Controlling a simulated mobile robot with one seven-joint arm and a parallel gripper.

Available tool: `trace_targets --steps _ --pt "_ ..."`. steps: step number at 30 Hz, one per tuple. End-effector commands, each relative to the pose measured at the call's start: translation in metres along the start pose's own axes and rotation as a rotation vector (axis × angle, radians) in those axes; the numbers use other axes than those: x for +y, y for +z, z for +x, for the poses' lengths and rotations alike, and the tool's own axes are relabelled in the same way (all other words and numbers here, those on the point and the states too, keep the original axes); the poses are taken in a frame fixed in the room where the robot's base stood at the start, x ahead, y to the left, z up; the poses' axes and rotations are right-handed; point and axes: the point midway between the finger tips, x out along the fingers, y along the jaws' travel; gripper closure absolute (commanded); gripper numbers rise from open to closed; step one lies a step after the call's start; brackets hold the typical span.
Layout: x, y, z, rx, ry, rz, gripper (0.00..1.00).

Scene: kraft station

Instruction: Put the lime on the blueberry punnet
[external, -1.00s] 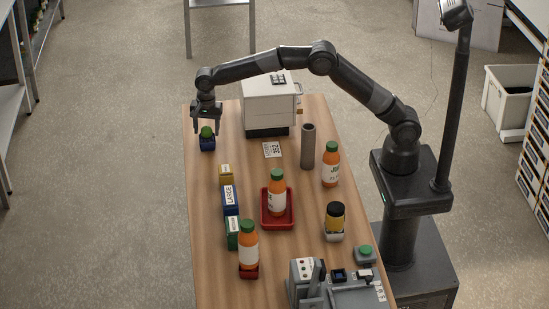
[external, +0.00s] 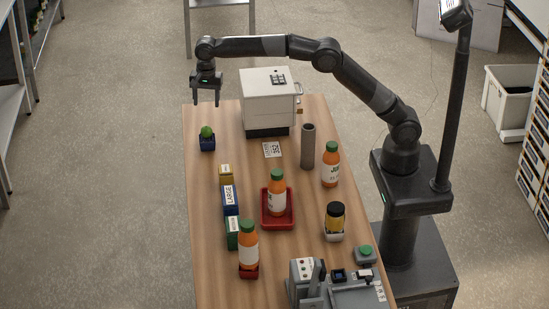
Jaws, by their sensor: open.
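The green lime (external: 206,132) rests on top of the small dark-blue blueberry punnet (external: 207,144), near the far left edge of the table. My gripper (external: 205,103) points down, open and empty, above and apart from the lime.
A white box-like machine (external: 268,99) stands right of the punnet at the table's far end. Nearer are a grey cylinder (external: 307,147), several juice bottles, a red tray (external: 277,222), a jar (external: 335,218) and small labelled boxes along the left edge. Bare wood lies around the punnet.

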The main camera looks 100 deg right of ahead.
Motion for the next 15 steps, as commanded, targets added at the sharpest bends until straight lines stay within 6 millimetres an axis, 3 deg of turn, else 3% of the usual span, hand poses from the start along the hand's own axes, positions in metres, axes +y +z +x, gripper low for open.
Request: trace_targets --steps 5,15 --pt "0.023 0.001 -0.026 -0.009 -0.03 -0.101 0.41" --pt "0.122 0.002 -0.092 -0.01 -0.139 -0.509 0.41"
